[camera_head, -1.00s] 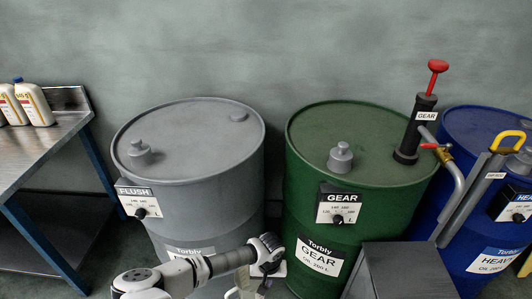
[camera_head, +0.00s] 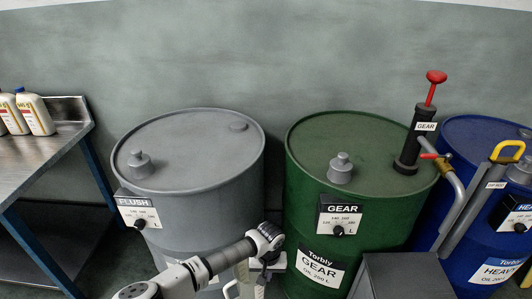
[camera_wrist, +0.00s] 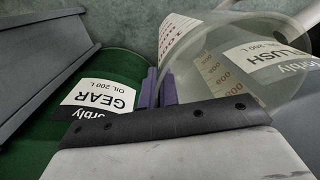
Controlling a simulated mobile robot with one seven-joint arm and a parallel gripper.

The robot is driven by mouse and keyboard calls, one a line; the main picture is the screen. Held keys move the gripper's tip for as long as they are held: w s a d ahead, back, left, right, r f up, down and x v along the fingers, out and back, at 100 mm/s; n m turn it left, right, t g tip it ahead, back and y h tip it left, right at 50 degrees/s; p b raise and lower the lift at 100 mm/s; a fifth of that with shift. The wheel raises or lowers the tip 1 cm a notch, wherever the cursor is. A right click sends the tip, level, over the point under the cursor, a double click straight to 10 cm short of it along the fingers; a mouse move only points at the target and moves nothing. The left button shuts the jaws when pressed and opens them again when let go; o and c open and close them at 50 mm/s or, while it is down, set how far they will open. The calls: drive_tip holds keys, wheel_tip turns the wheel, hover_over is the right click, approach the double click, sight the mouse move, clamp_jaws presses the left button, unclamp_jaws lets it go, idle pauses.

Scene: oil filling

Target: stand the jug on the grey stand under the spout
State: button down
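The jug is clear plastic with printed scales; it fills the upper right of the wrist view (camera_wrist: 205,75) and shows partly below my gripper in the head view (camera_head: 243,283). My gripper (camera_head: 268,252) is in front of the gap between the grey and green drums. Its purple fingers (camera_wrist: 160,88) are close together at the jug's side and look shut on it; the exact contact is partly hidden. The grey stand (camera_head: 405,278) is in front of the green drum, right of my gripper; its top is bare. The spout (camera_head: 456,205) curves down from the GEAR pump (camera_head: 416,140) above the stand's right side.
The grey FLUSH drum (camera_head: 190,150), green GEAR drum (camera_head: 315,220) and blue drum (camera_head: 470,125) stand along the wall. A steel bench (camera_head: 40,150) with white bottles (camera_head: 35,113) is at the left.

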drive_tip(key=s+f, duration=0.4)
drive_tip(key=f, duration=0.1)
drive_tip(key=w+r, duration=0.4)
drive_tip(key=shift+a, duration=0.2)
drive_tip(key=shift+w+d+r, duration=0.15)
drive_tip(key=shift+r, duration=0.1)
